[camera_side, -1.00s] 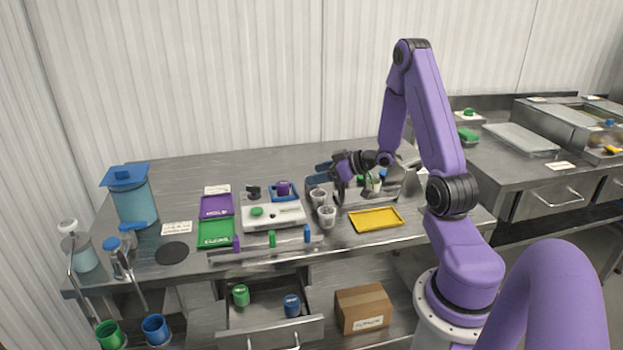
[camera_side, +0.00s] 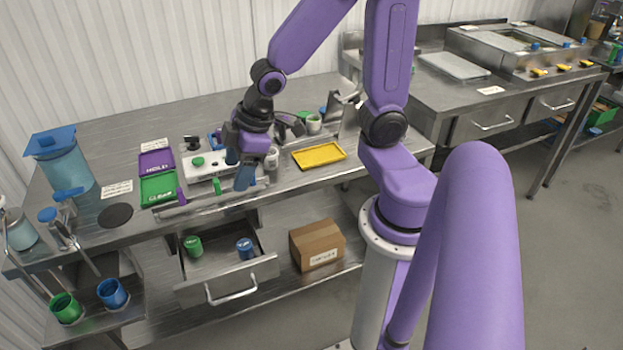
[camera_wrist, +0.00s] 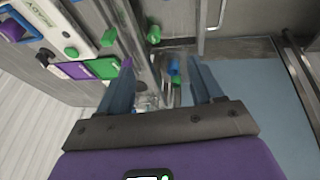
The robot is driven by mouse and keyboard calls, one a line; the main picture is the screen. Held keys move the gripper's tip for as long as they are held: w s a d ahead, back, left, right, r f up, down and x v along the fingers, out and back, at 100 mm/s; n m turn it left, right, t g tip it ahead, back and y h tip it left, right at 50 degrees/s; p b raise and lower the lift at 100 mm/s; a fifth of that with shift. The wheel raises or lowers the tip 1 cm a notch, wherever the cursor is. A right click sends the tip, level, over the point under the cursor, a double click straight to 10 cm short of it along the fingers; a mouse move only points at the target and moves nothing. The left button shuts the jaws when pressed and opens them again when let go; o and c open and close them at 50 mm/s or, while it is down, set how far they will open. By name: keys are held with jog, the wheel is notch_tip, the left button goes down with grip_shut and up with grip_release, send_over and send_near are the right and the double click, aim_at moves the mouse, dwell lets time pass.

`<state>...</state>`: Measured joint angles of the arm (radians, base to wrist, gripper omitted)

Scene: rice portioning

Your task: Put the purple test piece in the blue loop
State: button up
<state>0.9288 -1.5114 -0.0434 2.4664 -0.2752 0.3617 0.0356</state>
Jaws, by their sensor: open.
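A purple block (camera_wrist: 14,28) sits at a blue square frame (camera_wrist: 30,37) behind the white device, at the upper left of the wrist view. A slim purple peg (camera_side: 181,196) stands at the rail along the bench's front edge; it also shows by the left finger in the wrist view (camera_wrist: 127,62). I cannot tell for sure which is the test piece, or whether the frame is the blue loop. My gripper (camera_wrist: 162,72) is open with nothing between its fingers. In the side view its blue fingers are over the front edge, right of the white device, partly hiding the frame.
The white device (camera_side: 205,172), purple tray (camera_side: 157,161), green tray (camera_side: 159,187) and yellow tray (camera_side: 319,156) lie on the bench. An open drawer (camera_side: 226,279) below holds a green cup (camera_side: 193,246) and a blue cup (camera_side: 245,248). A green peg (camera_side: 217,187) stands at the rail.

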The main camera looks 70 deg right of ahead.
jog(key=s+a+r+n+g, duration=0.1)
jog(key=s+g, duration=0.1)
jog(key=s, duration=0.6)
jog(key=s+a+r+n+g+h, duration=0.1)
jog(key=s+r+n+g, duration=0.1)
jog(key=s, duration=0.6)
jog(key=shift+s+n, duration=0.15)
jog(key=shift+n, duration=0.15)
